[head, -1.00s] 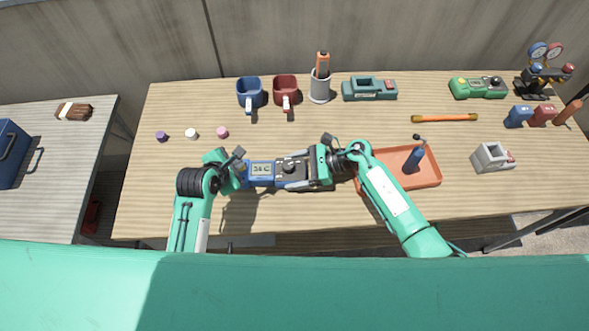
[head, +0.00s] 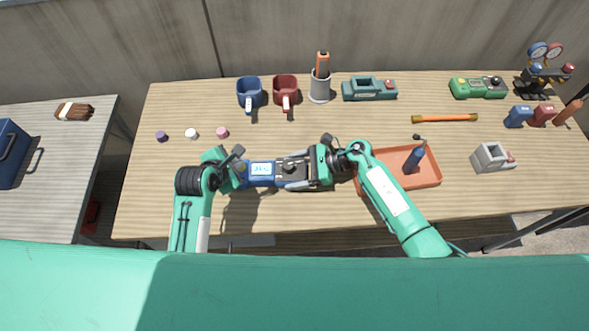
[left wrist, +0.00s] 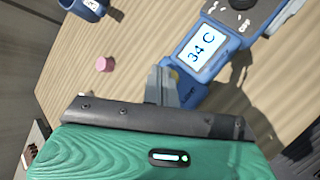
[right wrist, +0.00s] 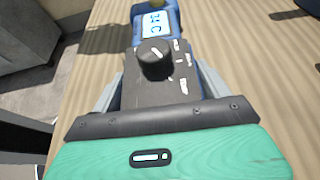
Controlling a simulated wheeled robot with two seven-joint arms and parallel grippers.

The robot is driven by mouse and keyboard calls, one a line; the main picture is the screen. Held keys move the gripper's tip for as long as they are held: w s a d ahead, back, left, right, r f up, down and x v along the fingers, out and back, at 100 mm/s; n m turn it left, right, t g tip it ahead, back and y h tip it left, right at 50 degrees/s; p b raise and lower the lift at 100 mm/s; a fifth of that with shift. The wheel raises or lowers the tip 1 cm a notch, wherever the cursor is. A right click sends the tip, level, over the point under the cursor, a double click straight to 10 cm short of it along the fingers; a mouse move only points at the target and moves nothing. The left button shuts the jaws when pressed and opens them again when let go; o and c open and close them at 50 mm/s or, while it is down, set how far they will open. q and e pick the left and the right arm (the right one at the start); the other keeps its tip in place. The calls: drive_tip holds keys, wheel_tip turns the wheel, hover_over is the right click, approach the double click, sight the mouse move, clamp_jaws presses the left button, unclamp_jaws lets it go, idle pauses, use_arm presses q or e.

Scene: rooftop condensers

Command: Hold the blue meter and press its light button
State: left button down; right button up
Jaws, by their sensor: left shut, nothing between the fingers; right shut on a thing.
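The blue meter (head: 262,182) is held level above the table, its dial half between the fingers of my right gripper (head: 290,170). Its screen glows pale blue-white and reads 34 C in the left wrist view (left wrist: 195,47). The black dial (right wrist: 155,60) shows in the right wrist view. My left gripper (head: 240,167) is shut and empty, its fingertips (left wrist: 163,88) at the meter's left end, by the light button's label. The tips cover most of the button, so contact is hard to tell. A yellowish bit of the button (right wrist: 157,3) shows in the right wrist view.
An orange tray (head: 430,180) with a blue-handled item lies right of the meter. Small caps (head: 191,133) lie back left. A grey device (head: 492,158) sits right.

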sight(239, 170)
use_arm(q)
drive_tip(key=shift+r, duration=3)
use_arm(e)
drive_tip(key=o, duration=1.3)
drive_tip(key=shift+v, duration=4.5)
use_arm(q)
drive_tip(key=shift+f, duration=0.1)
use_arm(e)
drive_tip(key=shift+s, duration=0.1)
